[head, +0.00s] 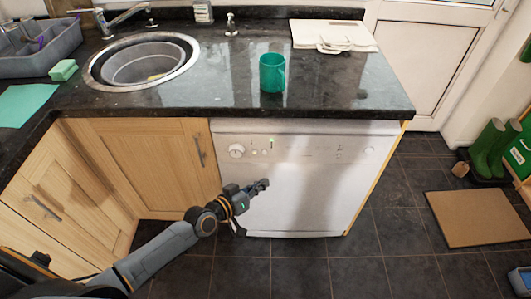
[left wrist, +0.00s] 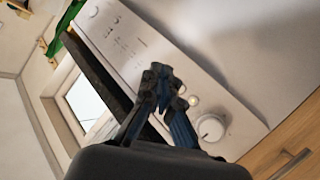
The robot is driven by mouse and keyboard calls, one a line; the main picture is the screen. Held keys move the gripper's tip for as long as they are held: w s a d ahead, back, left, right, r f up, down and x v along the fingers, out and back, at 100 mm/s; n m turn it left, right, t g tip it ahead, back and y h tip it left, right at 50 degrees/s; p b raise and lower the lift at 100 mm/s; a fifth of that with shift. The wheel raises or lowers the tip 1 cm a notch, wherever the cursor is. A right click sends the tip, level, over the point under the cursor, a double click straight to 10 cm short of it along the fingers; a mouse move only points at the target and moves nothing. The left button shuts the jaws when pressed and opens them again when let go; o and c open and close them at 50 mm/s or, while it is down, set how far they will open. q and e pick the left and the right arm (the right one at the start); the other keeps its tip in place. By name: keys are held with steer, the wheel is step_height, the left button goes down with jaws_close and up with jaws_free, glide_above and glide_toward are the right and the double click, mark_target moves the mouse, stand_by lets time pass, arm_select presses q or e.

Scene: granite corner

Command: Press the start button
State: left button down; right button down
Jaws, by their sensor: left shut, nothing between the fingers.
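The white dishwasher (head: 310,195) stands under the counter. Its control panel carries a round dial (head: 237,151) at the left, small round buttons (head: 259,153) beside it, and another round control (head: 369,151) at the right end. I cannot read which one is the start button. The dial (left wrist: 211,127) and a small button (left wrist: 193,100) also show in the left wrist view. My left gripper (head: 264,184) is shut and empty, in front of the dishwasher and below the panel in the head view. In the left wrist view its fingers (left wrist: 166,76) cover part of the panel. My right gripper is not visible.
Wooden cupboards (head: 145,165) stand left of the dishwasher.

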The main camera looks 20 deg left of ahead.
arm_select(q)
steer(key=b, duration=0.5)
glide_toward(272, 155)
steer(key=w+d+f, duration=0.1)
steer(key=w+d, duration=0.1)
steer(key=d, duration=0.1)
steer(key=shift+w+a, duration=0.35)
steer(key=shift+w, duration=0.25)
steer(key=shift+w, duration=0.1)
stand_by(0.6)
steer(key=shift+w+a+b, duration=0.1)
steer(key=shift+w+b, duration=0.15)
steer(key=shift+b, duration=0.25)
steer(key=shift+a, duration=0.1)
